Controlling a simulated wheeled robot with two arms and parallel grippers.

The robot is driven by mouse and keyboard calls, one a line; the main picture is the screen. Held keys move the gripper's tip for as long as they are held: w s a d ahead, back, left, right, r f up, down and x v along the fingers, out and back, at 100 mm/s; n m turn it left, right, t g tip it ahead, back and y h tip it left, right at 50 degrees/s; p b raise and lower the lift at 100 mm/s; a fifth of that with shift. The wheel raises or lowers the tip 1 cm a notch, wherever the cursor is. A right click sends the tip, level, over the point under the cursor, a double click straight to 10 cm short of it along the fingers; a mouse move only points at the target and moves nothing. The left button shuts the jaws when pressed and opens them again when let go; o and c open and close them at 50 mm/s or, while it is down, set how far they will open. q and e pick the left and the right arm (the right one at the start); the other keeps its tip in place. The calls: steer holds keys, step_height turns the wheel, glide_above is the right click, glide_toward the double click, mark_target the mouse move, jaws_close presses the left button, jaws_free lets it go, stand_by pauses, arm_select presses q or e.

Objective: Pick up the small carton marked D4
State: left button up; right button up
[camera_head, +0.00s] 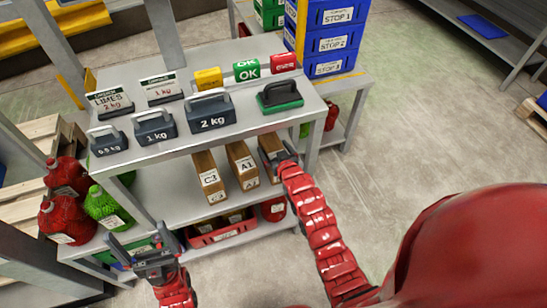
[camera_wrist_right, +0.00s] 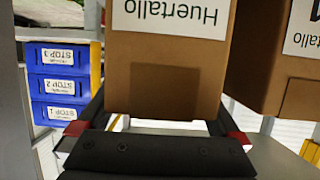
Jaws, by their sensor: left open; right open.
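Three brown cartons stand in a row on the shelf below the worktop: one marked C3 (camera_head: 208,177), one marked A1 (camera_head: 242,164) and a right-hand carton (camera_head: 270,143) whose mark I cannot see. My right gripper (camera_head: 279,158) is at the near end of the right-hand carton. In the right wrist view, this carton (camera_wrist_right: 165,75) with an upside-down "Huertallo" label lies between the open fingers (camera_wrist_right: 160,112), and another carton (camera_wrist_right: 283,65) is close on the right. No D4 mark is readable. My left gripper (camera_head: 142,245) is open and empty at lower left.
The worktop (camera_head: 215,148) above the cartons holds weights, including a 2 kg block (camera_head: 210,112), signs and a green-based tool (camera_head: 279,96). Blue STOP crates (camera_head: 332,40) are stacked behind.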

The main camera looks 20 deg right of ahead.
steer(key=shift+w, duration=0.1)
jaws_close()
steer(key=shift+r, duration=0.1)
stand_by(0.3)
